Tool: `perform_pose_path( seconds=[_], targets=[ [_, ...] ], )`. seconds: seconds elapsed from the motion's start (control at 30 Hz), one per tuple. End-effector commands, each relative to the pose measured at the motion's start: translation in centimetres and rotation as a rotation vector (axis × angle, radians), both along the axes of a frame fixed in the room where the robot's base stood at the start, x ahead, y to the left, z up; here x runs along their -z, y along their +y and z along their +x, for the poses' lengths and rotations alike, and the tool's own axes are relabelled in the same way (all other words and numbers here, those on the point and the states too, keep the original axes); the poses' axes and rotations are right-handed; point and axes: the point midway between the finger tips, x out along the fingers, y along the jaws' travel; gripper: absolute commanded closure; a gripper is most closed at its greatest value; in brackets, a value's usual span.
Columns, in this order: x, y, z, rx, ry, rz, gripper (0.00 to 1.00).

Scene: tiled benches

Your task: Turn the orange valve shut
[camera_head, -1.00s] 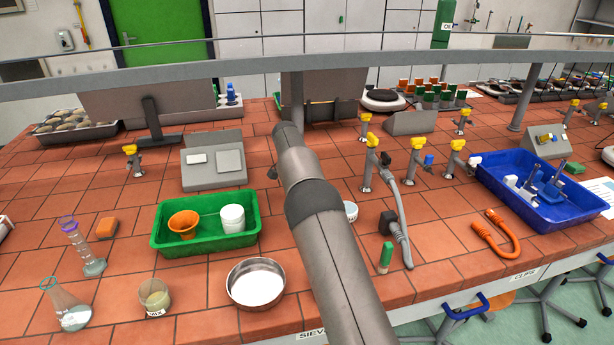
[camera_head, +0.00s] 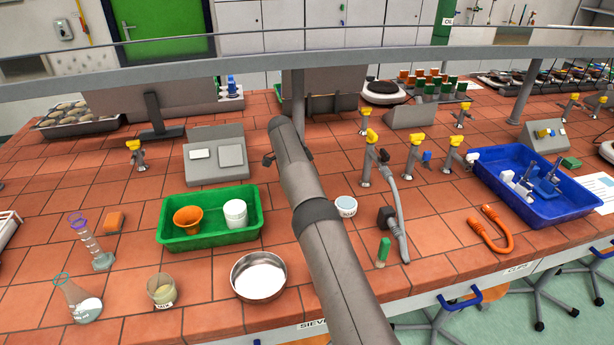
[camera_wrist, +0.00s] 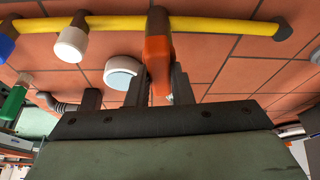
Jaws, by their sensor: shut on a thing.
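In the wrist view an orange valve lever (camera_wrist: 157,52) stands at a yellow pipe (camera_wrist: 205,24) that crosses the top of the picture. My gripper (camera_wrist: 160,88) is shut on the orange lever, with one dark finger on each side of it. The lever's lower end between the fingers is partly hidden. In the head view my arm runs up the middle of the bench. I cannot make out the orange valve or the fingers there.
Near the gripper are a white round knob (camera_wrist: 71,44) and a pale-topped jar (camera_wrist: 122,68). A green tray (camera_head: 165,232) stands left of my arm, with a steel bowl (camera_head: 258,292) in front. Right of it are a grey hose (camera_head: 399,215), yellow-topped taps and a blue tray (camera_head: 540,217).

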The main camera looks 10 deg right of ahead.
Motion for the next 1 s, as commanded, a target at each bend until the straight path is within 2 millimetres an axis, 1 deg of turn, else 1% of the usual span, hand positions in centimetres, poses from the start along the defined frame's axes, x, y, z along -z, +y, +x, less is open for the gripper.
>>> perform_pose_path(
  seconds=[0.53, 0.57, 0.6, 0.63, 0.87, 0.93, 1.0],
  targets=[
    [-0.03, -0.03, 0.00, 0.009, -0.001, 0.000, 1.00],
    [-0.03, -0.03, 0.00, 0.009, -0.001, 0.000, 0.72],
    [-0.03, -0.03, 0.00, 0.009, -0.001, 0.000, 0.61],
    [-0.03, -0.03, 0.00, 0.009, -0.001, 0.000, 0.58],
    [-0.02, -0.03, 0.00, 0.009, -0.001, 0.000, 0.58],
    [-0.18, -0.28, 0.00, 0.013, -0.001, 0.000, 0.58],
    [-0.61, -0.98, -0.02, 0.022, -0.002, 0.000, 0.58]
  ],
)
